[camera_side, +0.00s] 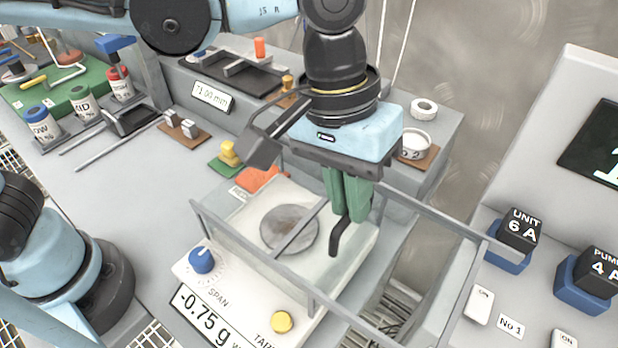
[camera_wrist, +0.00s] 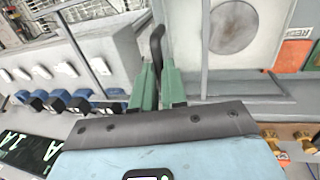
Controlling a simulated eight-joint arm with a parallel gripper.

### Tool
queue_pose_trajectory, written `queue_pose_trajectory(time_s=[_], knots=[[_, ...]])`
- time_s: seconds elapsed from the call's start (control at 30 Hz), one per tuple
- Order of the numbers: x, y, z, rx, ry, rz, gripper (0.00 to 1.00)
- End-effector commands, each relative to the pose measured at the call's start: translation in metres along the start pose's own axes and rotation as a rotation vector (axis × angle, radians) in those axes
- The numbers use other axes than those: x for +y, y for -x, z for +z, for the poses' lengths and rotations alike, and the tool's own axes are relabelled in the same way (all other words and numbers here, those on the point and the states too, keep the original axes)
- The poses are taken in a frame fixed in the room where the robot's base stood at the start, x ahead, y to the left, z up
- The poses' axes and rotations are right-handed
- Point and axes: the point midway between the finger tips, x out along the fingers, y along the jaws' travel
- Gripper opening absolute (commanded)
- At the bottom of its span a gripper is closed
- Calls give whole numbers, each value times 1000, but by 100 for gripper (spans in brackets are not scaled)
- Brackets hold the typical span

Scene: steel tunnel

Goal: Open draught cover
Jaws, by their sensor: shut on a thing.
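The balance (camera_side: 265,300) has a round grey pan (camera_side: 289,229) and a display reading -0.75 g. The pan also shows in the wrist view (camera_wrist: 234,27). The draught cover (camera_side: 255,258) is a clear box with thin grey edges around the pan. A black bent handle (camera_side: 340,238) stands at its right side and shows in the wrist view (camera_wrist: 157,45). My gripper (camera_side: 349,208) has green fingers, shut on the black handle. Its fingers also show in the wrist view (camera_wrist: 159,85). The fingers hide the upper part of the handle.
A grey rail (camera_side: 440,220) runs right from the balance above a gap. Blue-based switches (camera_side: 508,245) stand on the right panel.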

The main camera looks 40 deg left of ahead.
Motion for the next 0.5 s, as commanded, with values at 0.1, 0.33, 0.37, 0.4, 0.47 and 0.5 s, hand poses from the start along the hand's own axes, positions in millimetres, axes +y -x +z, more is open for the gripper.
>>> queue_pose_trajectory(time_s=[0.1,0.33,0.37,0.4,0.47,0.5], knots=[[20,-4,0,-2,-2,1,0],[36,-7,0,-2,0,1,0],[36,-7,0,-2,0,1,0],[37,-7,0,-2,0,1,0],[37,-7,0,-2,0,1,0],[37,-7,0,-2,0,1,0]])
